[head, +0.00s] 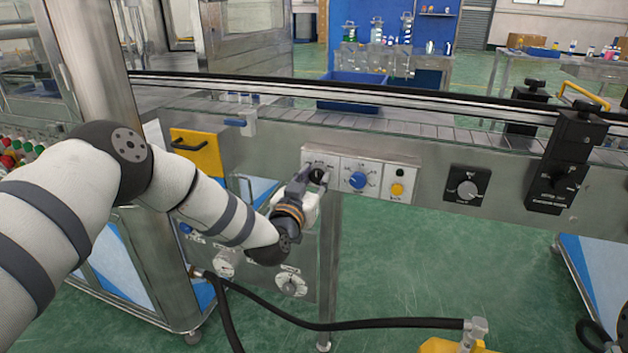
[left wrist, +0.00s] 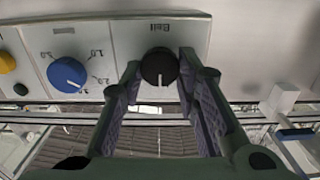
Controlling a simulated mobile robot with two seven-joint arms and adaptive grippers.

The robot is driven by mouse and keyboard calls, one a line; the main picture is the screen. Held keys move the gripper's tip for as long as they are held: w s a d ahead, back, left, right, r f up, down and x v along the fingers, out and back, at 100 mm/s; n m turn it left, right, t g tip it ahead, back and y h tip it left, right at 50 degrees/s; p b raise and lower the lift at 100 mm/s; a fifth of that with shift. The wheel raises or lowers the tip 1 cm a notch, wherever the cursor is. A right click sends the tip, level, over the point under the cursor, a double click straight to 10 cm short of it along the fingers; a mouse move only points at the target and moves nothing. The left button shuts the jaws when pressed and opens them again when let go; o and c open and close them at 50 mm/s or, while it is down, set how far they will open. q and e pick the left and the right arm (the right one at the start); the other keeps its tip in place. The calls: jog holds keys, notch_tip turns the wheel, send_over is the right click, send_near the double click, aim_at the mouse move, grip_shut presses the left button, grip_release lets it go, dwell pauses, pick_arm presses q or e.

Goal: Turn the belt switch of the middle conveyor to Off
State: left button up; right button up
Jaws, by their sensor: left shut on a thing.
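The belt switch (head: 318,175) is a small black round knob on the left part of a white control panel on the conveyor's side. In the left wrist view the black knob (left wrist: 159,67) shows upside down beside a label that seems to read "Belt". My left gripper (head: 308,180) is at the panel, its fingers (left wrist: 160,85) on both sides of the knob and shut on it. The fingers partly cover the knob in the head view, and its exact setting is hard to read. My right gripper is not in view.
A blue dial (head: 357,180) and a yellow button (head: 397,189) sit to the right on the same panel. A grey dial (head: 467,189) on a black plate is further right. A yellow handle plate (head: 196,153) is to the left. A black hose (head: 350,324) runs below.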

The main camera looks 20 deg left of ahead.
pick_arm(q)
jog(key=n, duration=0.4)
jog(key=shift+a+f+n, duration=0.1)
jog(key=shift+f+n, duration=0.05)
jog(key=shift+n, duration=0.15)
jog(key=n+b, duration=0.1)
jog(key=n, duration=0.4)
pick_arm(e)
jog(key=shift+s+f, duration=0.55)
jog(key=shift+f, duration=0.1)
pick_arm(q)
jog(key=shift+n, duration=0.3)
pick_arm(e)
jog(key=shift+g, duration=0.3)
pick_arm(q)
jog(key=o, duration=1.2)
jog(key=shift+c, duration=0.2)
jog(key=shift+s, duration=0.15)
jog(key=s, duration=1.1)
jog(key=shift+s+a, duration=0.25)
jog(key=shift+s, duration=0.15)
